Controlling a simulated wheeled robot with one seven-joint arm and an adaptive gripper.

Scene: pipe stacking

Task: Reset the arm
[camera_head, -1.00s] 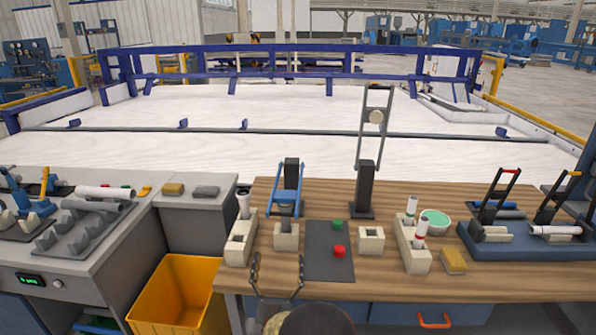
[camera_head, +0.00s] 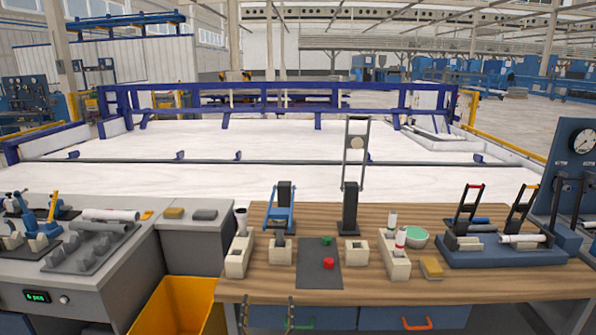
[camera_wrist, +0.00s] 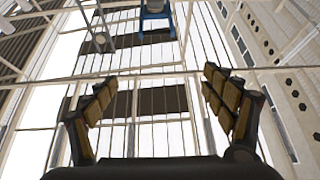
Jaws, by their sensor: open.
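My gripper (camera_head: 267,300) shows at the bottom of the head view, in front of the wooden bench's front edge, with only its dark fingers in frame. In the wrist view my gripper (camera_wrist: 158,95) has its two padded fingers wide apart with nothing between them. The wrist camera faces up toward the roof beams and bright skylights. The rest of my arm is hidden below the head view.
The wooden bench (camera_head: 470,287) holds a dark mat (camera_head: 318,275) with a green and a red button, cream blocks, and clamps. A yellow bin (camera_head: 180,308) stands left of it, beside a grey bench (camera_head: 75,275). A gauge panel (camera_head: 572,165) stands at right.

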